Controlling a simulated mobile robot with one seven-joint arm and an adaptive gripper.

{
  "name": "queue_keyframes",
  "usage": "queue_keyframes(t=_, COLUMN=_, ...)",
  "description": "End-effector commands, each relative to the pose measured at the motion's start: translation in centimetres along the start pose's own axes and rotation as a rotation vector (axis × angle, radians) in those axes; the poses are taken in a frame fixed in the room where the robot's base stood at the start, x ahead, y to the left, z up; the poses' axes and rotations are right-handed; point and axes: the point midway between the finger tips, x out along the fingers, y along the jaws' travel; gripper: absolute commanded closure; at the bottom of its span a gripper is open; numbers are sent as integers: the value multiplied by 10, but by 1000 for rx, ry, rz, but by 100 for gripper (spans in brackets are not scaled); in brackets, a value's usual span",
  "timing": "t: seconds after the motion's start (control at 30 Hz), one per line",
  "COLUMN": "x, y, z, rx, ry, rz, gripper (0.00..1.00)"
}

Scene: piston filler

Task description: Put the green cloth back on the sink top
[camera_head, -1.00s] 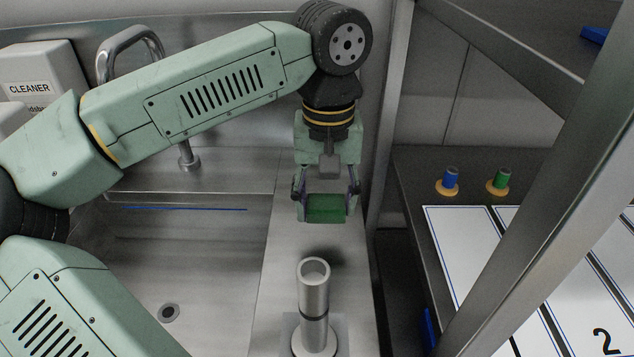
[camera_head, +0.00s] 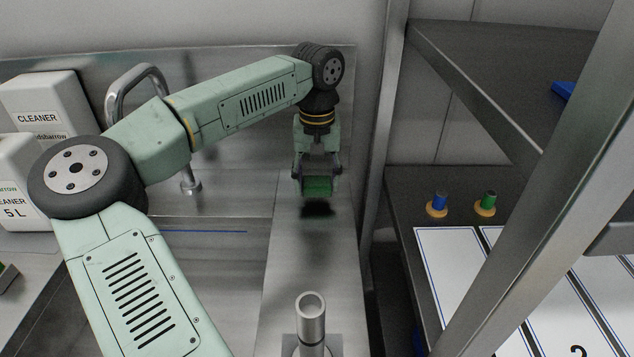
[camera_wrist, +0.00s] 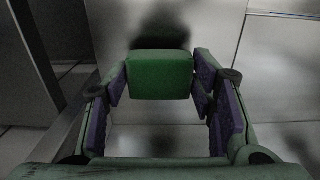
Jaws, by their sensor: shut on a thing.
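The green cloth (camera_head: 317,187) is a small folded block. My gripper (camera_head: 317,182) is shut on it and points down. The cloth also shows between the purple-padded fingers in the wrist view (camera_wrist: 160,75). The sink top (camera_head: 312,235) is the bare steel strip to the right of the basin. The cloth hangs a little above its far part, with a dark shadow below it on the steel.
A steel cylinder (camera_head: 311,320) stands upright on the near part of the strip. The faucet (camera_head: 135,90) and white cleaner containers (camera_head: 45,105) are at left. A shelf post (camera_head: 385,120) rises at right, beside a rack with blue and green knobs.

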Motion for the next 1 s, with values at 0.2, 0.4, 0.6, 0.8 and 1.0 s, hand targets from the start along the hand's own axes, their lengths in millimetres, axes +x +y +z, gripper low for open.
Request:
queue_keyframes(t=0.2, x=22, y=0, z=0, rx=0, ry=1, rz=1, gripper=80)
queue_keyframes(t=0.4, x=22, y=0, z=0, rx=-1, ry=1, rz=1, gripper=80)
queue_keyframes(t=0.6, x=25, y=0, z=1, rx=-1, ry=1, rz=1, gripper=44)
queue_keyframes(t=0.8, x=25, y=0, z=1, rx=-1, ry=1, rz=1, gripper=31)
queue_keyframes(t=1.0, x=25, y=0, z=1, rx=-1, ry=1, rz=1, gripper=29)
